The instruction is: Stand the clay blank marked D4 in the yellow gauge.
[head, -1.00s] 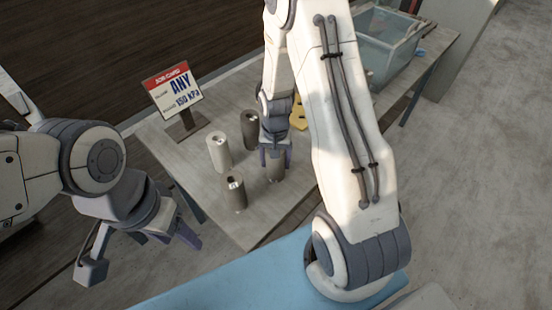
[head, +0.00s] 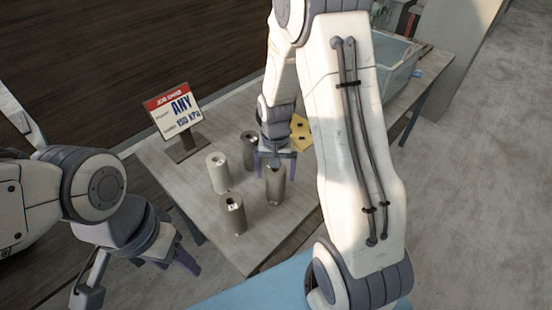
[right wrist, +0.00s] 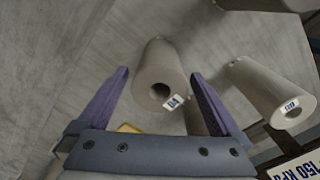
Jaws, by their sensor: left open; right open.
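A grey clay blank (head: 275,187) stands upright on the table under my right gripper (head: 275,162). In the right wrist view this blank (right wrist: 158,66) shows its holed top and a tag that appears to read D4, between and beyond my open, empty right fingers (right wrist: 162,75). The yellow gauge (head: 301,130) lies behind, partly hidden by my right arm; a yellow edge (right wrist: 128,128) shows in the right wrist view. My left gripper (head: 172,264) is open and empty, off the table's left front side.
A pale blank (head: 219,174), a dark blank (head: 249,150) and a brown-grey blank (head: 232,215) stand close by. A job card (head: 175,110) stands at the back left. A clear bin (head: 395,65) is at the far right.

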